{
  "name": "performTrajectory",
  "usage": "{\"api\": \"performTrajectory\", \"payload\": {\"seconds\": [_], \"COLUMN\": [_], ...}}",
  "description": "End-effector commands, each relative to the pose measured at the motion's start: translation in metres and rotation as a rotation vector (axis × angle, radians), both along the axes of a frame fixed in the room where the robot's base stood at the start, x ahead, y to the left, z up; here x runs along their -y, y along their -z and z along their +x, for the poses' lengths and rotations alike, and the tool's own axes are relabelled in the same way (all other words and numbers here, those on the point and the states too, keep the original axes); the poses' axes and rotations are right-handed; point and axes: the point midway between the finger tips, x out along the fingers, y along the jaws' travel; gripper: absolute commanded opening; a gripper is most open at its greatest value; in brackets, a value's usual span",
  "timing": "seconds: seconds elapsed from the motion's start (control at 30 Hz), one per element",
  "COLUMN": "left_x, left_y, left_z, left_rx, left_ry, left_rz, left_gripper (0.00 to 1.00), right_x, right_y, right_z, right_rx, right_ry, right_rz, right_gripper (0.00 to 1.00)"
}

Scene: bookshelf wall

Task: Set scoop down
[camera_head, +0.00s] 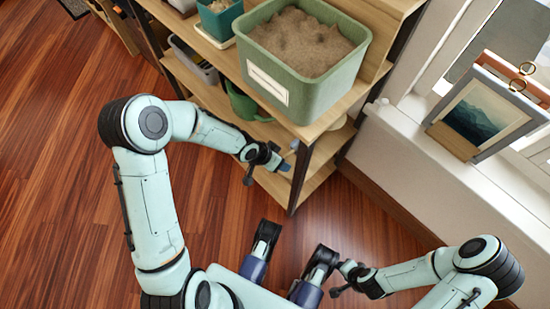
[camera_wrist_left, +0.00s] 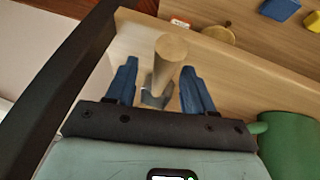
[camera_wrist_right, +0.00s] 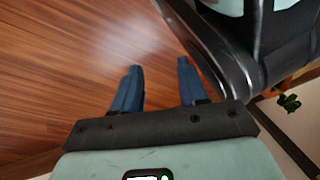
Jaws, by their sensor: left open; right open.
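The scoop (camera_wrist_left: 171,58) shows in the left wrist view as a light wooden handle with a grey metal part below it. It is on or just above a wooden shelf board (camera_wrist_left: 215,65); I cannot tell if it touches. My left gripper (camera_wrist_left: 158,80) is open, with its blue fingers on either side of the scoop and gaps visible. In the head view my left gripper (camera_head: 284,161) reaches into the shelf's lower level, where the scoop is barely visible. My right gripper (camera_wrist_right: 158,82) is open and empty above the floor.
A green bin of sand (camera_head: 305,75) stands on the upper shelf. A green watering can (camera_head: 243,103) is below it. A dark shelf post (camera_head: 299,178) stands close to my left gripper. A framed picture (camera_head: 485,115) is on the windowsill. The wooden floor (camera_head: 60,190) is clear at left.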

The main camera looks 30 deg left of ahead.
Motion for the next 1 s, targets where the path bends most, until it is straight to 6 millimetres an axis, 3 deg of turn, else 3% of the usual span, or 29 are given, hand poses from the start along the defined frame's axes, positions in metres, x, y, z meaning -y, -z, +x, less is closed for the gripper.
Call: {"api": "performTrajectory", "payload": {"seconds": [0.27, 0.43, 0.53, 0.7, 1.0], "left_x": [-0.011, -0.023, -0.029, -0.036, -0.039], "left_y": [-0.031, -0.064, -0.078, -0.095, -0.105], "left_z": [-0.011, -0.024, -0.029, -0.037, -0.042], "left_rx": [0.002, 0.002, 0.001, 0.001, 0.0], "left_ry": [-0.005, -0.004, -0.005, -0.003, 0.0], "left_rz": [0.001, 0.001, 0.0, 0.001, 0.0], "left_gripper": [0.53, 0.53, 0.53, 0.53, 0.53], "right_x": [-0.005, -0.016, -0.026, -0.039, -0.047], "right_y": [-0.033, -0.072, -0.081, -0.097, -0.106], "right_z": [0.033, 0.051, 0.026, 0.001, -0.016], "right_rx": [0.112, 0.184, 0.115, 0.048, 0.002], "right_ry": [-0.009, -0.024, -0.043, -0.067, -0.083], "right_rz": [-0.005, 0.006, 0.037, 0.072, 0.095], "right_gripper": [0.43, 0.43, 0.43, 0.43, 0.43]}}
